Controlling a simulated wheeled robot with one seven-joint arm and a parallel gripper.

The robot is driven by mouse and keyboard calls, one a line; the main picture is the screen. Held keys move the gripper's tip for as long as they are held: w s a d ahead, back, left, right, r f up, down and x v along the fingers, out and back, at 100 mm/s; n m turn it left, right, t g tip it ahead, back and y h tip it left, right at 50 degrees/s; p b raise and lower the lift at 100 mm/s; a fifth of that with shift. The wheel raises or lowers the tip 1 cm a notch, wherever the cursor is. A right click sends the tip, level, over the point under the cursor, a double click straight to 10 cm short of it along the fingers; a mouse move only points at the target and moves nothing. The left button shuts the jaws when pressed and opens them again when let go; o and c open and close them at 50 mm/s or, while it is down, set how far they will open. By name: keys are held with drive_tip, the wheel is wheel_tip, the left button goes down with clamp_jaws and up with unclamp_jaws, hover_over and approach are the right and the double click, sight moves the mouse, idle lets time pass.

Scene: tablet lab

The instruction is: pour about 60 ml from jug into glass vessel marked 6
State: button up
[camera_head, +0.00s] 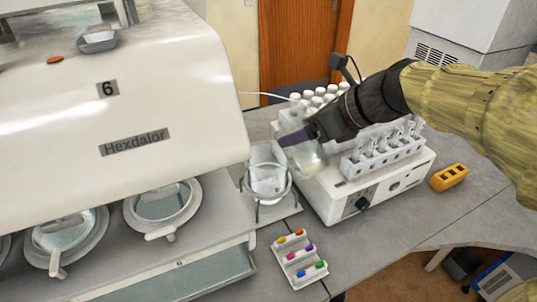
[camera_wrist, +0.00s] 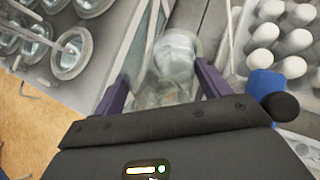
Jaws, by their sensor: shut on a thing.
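My gripper (camera_head: 300,137) has purple fingers and is shut on a clear jug (camera_head: 308,160). The jug is held just right of and above a clear glass beaker (camera_head: 268,182) in a ring holder. The jug looks tilted; its liquid level is hard to make out. In the wrist view the jug (camera_wrist: 160,95) sits between the two fingers, with a round glass rim beyond it.
A white instrument (camera_head: 345,205) with rows of white-capped bottles stands right of the beaker. A small tray of coloured capsules (camera_head: 299,259) lies in front. A yellow block (camera_head: 449,177) lies at the right. The grey bench (camera_head: 400,225) is clear at front right.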

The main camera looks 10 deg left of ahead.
sight(323, 170)
drive_tip(key=shift+r, duration=0.1)
drive_tip(key=d+y+b, duration=0.1)
drive_tip(key=b, duration=0.1)
drive_tip(key=s+d+t+y+b, duration=0.1)
drive_tip(key=b, duration=0.2)
drive_tip(key=s+d+r+t+y+b, duration=0.1)
drive_tip(key=b, duration=0.2)
drive_tip(key=shift+s+d+r+n+y, duration=0.1)
drive_tip(key=shift+s+d+n+y, duration=0.1)
drive_tip(key=shift+n+y, duration=0.15)
drive_tip(key=shift+t+y, duration=0.5)
drive_tip(key=shift+y, duration=0.45)
drive_tip(key=f+b, duration=0.3)
drive_tip(key=d+f+b, duration=0.1)
drive_tip(key=f+b, duration=0.1)
drive_tip(key=b, duration=0.2)
drive_tip(key=f+b, duration=0.3)
drive_tip(key=b, duration=0.1)
drive_tip(key=shift+s+d+f, duration=0.15)
drive_tip(key=shift+s+f, duration=0.15)
drive_tip(key=shift+s, duration=0.1)
drive_tip(key=shift+f+b, duration=0.15)
drive_tip(key=shift+b, duration=0.35)
drive_tip(key=shift+s+d+r+n+t+y+b, duration=0.4)
drive_tip(key=shift+d+y+b, duration=0.4)
drive_tip(key=shift+b, duration=0.75)
drive_tip(key=shift+a, duration=0.1)
drive_tip(key=shift+f, duration=0.1)
